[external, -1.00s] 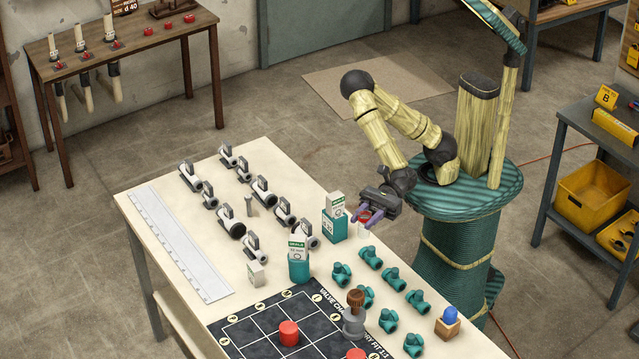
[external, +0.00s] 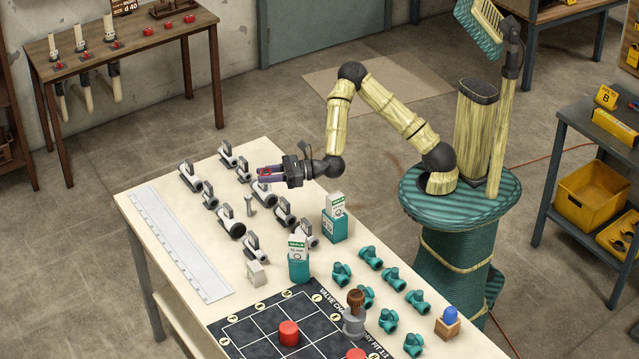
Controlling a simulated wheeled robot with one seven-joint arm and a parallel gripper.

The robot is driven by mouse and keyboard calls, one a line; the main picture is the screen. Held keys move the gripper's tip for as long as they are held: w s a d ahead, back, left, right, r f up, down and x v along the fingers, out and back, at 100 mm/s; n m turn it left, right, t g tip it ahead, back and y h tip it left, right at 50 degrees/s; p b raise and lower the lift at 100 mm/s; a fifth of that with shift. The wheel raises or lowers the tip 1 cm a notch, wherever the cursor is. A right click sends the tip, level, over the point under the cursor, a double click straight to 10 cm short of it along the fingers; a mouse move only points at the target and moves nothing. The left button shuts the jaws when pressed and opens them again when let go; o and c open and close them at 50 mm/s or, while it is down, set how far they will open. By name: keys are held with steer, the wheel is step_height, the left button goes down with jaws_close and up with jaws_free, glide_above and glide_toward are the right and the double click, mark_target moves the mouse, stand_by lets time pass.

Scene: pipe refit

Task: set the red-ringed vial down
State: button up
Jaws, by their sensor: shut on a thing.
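The rest of the vial is hidden by the fingers or too small to make out. The gripper points left and appears to be above the far part of the cream table (external: 150,192), over the rows of grey and white valves (external: 262,192). How high the vial is above the table I cannot tell exactly.
Two teal holders with white boxes (external: 334,222) (external: 299,262) stand mid-table. Several teal fittings (external: 370,257) lie at the right. A long white ruler (external: 180,243) lies along the left edge. A dark grid board (external: 255,325) with red pieces lies in front.

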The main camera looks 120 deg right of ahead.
steer(key=s+d+f+m+g+h+b, duration=0.1)
steer(key=s+d+f+m+g+h, duration=0.1)
steer(key=s+d, duration=0.5)
steer(key=s+d+f+m+g+h+b, duration=0.1)
steer(key=s+d+f+m+g+h, duration=0.1)
steer(key=s+d, duration=0.5)
steer(key=s+d+f+m+g+h+b, duration=0.1)
steer(key=s+d+f+m+g+h, duration=0.2)
steer(key=d, duration=1.4)
steer(key=s+f+h, duration=0.1)
steer(key=s+f, duration=0.1)
steer(key=s, duration=0.2)
steer(key=shift+s+f, duration=0.2)
steer(key=shift+s, duration=0.1)
steer(key=shift+a, duration=0.1)
steer(key=shift+f+b, duration=0.4)
steer(key=shift+f, duration=2.1)
steer(key=shift+f, duration=2.3)
